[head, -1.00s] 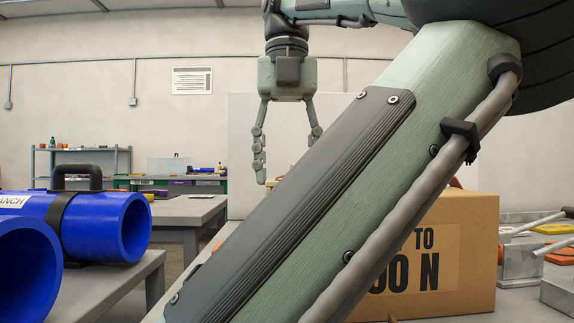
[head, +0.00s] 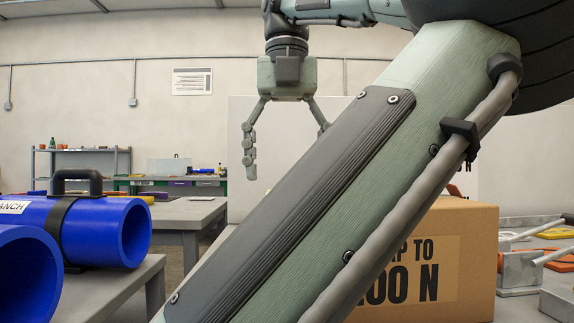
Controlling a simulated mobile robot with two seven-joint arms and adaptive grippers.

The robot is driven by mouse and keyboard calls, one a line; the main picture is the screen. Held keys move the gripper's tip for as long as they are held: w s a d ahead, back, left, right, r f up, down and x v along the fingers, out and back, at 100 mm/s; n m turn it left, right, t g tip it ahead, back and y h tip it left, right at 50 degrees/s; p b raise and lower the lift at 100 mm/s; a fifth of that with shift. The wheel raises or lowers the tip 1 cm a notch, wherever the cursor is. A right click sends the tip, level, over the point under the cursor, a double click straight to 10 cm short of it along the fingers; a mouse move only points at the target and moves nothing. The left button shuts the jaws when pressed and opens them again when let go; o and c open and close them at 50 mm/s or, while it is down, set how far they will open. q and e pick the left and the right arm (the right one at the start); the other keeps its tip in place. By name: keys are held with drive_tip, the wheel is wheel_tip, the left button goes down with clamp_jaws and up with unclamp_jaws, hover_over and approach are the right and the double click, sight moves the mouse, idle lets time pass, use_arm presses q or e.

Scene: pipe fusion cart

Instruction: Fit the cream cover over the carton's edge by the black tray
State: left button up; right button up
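The brown carton (head: 470,260) stands at the right, with black lettering on a paler label on its front. My own large arm link hides its left part. My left gripper (head: 284,150) hangs at the upper middle, fingers pointing down and spread wide, with nothing visible between them. It is left of the carton and higher than its top; its right fingertip is hidden behind my arm link. I see neither the cream cover nor the black tray. My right gripper is not visible.
Blue pipes (head: 105,230) lie on a grey bench at the left, one with a black handle. Metal fixtures with rods (head: 518,272) are right of the carton. A grey table (head: 183,212) and shelves stand behind. My arm link blocks the middle of the view.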

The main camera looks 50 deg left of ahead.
use_arm(q)
drive_tip(key=shift+r+p, duration=1.7)
drive_tip(key=shift+r, duration=0.2)
drive_tip(key=shift+f, duration=0.15)
